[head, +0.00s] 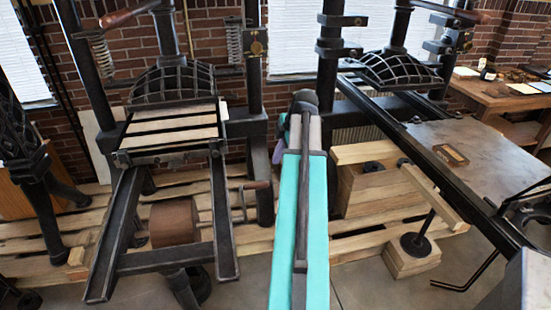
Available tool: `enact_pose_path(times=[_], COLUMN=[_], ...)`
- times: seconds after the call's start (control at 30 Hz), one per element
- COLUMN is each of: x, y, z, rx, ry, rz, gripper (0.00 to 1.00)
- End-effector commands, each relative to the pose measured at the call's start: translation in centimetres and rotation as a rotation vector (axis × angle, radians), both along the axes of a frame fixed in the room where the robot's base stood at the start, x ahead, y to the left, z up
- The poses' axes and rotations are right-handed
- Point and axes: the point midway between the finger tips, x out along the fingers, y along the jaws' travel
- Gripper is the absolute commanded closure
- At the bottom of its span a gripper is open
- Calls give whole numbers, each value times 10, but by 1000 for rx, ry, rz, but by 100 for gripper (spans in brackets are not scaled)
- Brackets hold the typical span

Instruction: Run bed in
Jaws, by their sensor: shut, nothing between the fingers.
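Two black hand presses stand here. On the right press, a flat grey-brown bed (480,140) lies out in front of the ribbed platen (400,70), beside a long dark rail (430,150). A small framed block (451,154) lies on it. On the left press, a bed with pale wooden slats (172,127) sits just in front of its ribbed platen (172,84), over two rails. A crank with a wooden handle (256,185) shows by its right rail. My turquoise arm reaches forward between the presses. I cannot make out my gripper's fingers; nothing visible shows it touching a press.
A pallet-like plank floor (50,225) lies beneath. A wooden table (505,100) stands at the back right.

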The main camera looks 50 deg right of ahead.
Motion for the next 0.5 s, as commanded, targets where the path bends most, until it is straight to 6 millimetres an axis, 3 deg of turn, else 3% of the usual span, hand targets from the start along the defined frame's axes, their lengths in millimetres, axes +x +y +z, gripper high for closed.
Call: enact_pose_path(times=[0.5], x=[20], y=[3], z=[-47], rx=[1], ry=[1], rz=[2], gripper=[100])
